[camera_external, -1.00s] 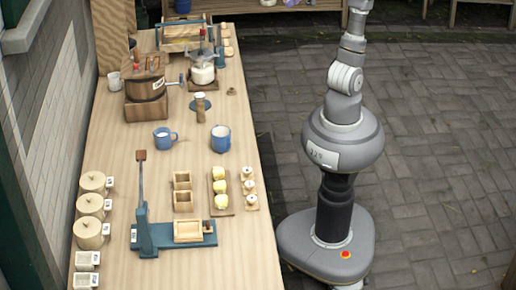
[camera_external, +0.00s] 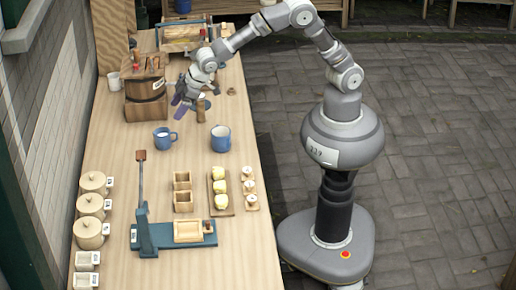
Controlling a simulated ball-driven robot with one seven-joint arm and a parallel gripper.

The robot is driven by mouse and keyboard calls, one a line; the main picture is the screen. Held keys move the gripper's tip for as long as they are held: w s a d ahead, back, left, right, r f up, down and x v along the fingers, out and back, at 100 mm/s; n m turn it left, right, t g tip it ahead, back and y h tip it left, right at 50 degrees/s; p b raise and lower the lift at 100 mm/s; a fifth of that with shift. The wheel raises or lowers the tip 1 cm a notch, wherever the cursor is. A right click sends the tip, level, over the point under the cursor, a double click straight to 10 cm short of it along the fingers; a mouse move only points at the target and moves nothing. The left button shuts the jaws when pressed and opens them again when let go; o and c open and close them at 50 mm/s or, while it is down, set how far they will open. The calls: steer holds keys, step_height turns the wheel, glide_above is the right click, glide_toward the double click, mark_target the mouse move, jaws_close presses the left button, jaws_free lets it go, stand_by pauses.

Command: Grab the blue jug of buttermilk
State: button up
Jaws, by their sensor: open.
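Two blue vessels stand upright on the long wooden table. The left blue mug-like vessel (camera_external: 161,138) has a handle on its right and something white inside. The right blue vessel (camera_external: 220,140) is slightly larger, and I cannot tell its contents. I cannot tell for certain which is the buttermilk jug. My gripper (camera_external: 181,101) is open and empty, with purple-tipped fingers pointing down. It hangs over the table behind both vessels, apart from them, just right of the wooden barrel churn.
The barrel churn (camera_external: 146,97) stands left of my gripper. A wooden cylinder (camera_external: 200,112) stands behind the right vessel. In front are small wooden boxes (camera_external: 183,200), a tray of yellow lumps (camera_external: 220,187) and a blue lever press (camera_external: 146,237). Lidded pots (camera_external: 90,205) line the left edge.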

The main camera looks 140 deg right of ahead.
mark_target(175, 133)
steer(key=s+d+f+b, duration=0.1)
steer(key=d+f, duration=0.2)
steer(key=f, duration=0.2)
steer(key=s+d+f+g+b, duration=0.1)
steer(key=s+d+f, duration=0.1)
steer(key=f, duration=0.4)
steer(key=s+d+f+m+g+b, duration=0.1)
steer(key=s+d+f, duration=0.1)
steer(key=d+f, duration=0.2)
steer(key=shift+f, duration=0.95)
steer(key=shift+r, duration=0.1)
jaws_close()
